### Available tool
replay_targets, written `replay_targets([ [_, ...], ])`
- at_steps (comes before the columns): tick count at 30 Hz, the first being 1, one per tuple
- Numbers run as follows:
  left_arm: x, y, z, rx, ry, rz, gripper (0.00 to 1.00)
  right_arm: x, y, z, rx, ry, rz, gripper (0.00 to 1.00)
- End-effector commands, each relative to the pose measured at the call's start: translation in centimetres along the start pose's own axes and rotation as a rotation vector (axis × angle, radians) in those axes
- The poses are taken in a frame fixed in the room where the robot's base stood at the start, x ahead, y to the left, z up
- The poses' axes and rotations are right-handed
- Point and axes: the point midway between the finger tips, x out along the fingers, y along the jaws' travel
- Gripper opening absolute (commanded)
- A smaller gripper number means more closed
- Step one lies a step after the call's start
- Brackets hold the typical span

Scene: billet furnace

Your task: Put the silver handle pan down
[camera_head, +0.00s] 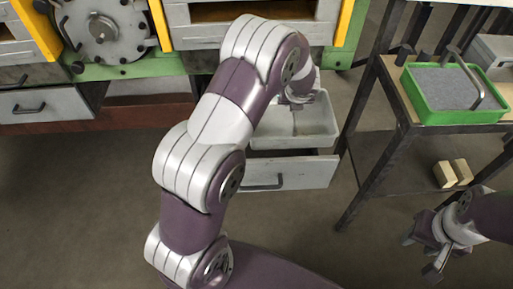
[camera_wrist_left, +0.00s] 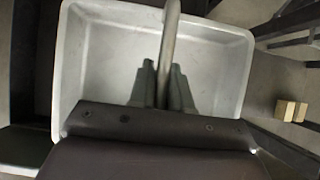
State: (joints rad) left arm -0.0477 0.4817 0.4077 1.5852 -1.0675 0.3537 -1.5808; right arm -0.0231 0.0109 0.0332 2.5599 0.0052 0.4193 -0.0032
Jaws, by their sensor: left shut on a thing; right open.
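The silver handle pan is a pale, empty rectangular pan (camera_head: 320,128) (camera_wrist_left: 222,72) with a round metal handle bar (camera_wrist_left: 170,35). In the head view it is over the open drawer at the centre, partly behind my left arm. My left gripper (camera_head: 297,98) (camera_wrist_left: 162,85) is shut on the handle bar, above the pan's inside. I cannot tell whether the pan's underside touches the drawer. My right gripper (camera_head: 424,254) is open and empty at the lower right, well apart from the pan.
The open grey drawer (camera_head: 300,174) juts out below the green-framed furnace (camera_head: 205,64). A dark-legged table (camera_head: 398,78) at the right bears a green tray (camera_head: 455,116) with grey filling and a metal handle. Pale blocks (camera_head: 445,174) sit on its lower shelf. Floor at left is clear.

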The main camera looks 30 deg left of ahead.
Motion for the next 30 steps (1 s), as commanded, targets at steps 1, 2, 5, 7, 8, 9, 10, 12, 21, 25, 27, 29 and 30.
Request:
replay_targets([
  [1, 0.9, 1.1, -0.8, -0.002, 0.0, 0.001, 0.0, 1.3, 0.0, 0.2, 0.0, 0.0, 0.0, 0.43],
  [2, 1.3, 1.9, -1.3, -0.003, 0.0, 0.002, 0.0, 1.8, 0.0, 0.2, 0.0, 0.0, 0.0, 0.43],
  [5, 2.6, 4.6, -2.7, -0.004, -0.001, 0.002, 0.0, 3.7, 0.0, 0.5, 0.0, 0.0, 0.0, 0.43],
  [7, 3.2, 6.4, -3.6, -0.003, -0.001, 0.002, 0.0, 4.8, 0.0, 0.6, 0.0, -0.001, 0.0, 0.43],
  [8, 3.5, 7.1, -3.9, -0.004, -0.001, 0.002, 0.0, 5.2, 0.0, 0.6, 0.0, 0.0, 0.0, 0.43],
  [9, 3.8, 7.9, -4.3, -0.003, -0.001, 0.001, 0.0, 5.7, 0.0, 0.7, 0.0, 0.0, 0.0, 0.43],
  [10, 3.9, 8.5, -4.6, -0.002, -0.001, 0.001, 0.0, 6.0, 0.0, 0.7, 0.0, 0.0, 0.0, 0.43],
  [12, 4.2, 9.5, -4.9, -0.002, -0.001, 0.0, 0.0, 6.4, 0.0, 0.8, 0.0, 0.0, 0.0, 0.43],
  [21, 7.2, 10.4, -7.1, 0.0, 0.0, 0.0, 0.0, 9.0, 0.0, 1.1, 0.0, 0.0, 0.0, 0.43],
  [25, 7.6, 10.3, -7.4, 0.0, -0.001, -0.001, 0.0, 9.2, 0.0, 1.1, 0.0, 0.0, 0.0, 0.43],
  [27, 7.5, 10.3, -7.3, 0.0, -0.001, -0.001, 0.0, 9.1, 0.0, 1.1, 0.0, 0.0, 0.0, 0.43],
  [29, 7.5, 10.3, -7.3, 0.0, 0.0, 0.0, 0.0, 9.0, 0.0, 1.1, 0.0, 0.0, 0.0, 0.43],
  [30, 7.5, 10.3, -7.3, 0.0, 0.0, 0.0, 0.0, 9.0, 0.0, 1.1, 0.0, 0.0, 0.0, 0.43],
])
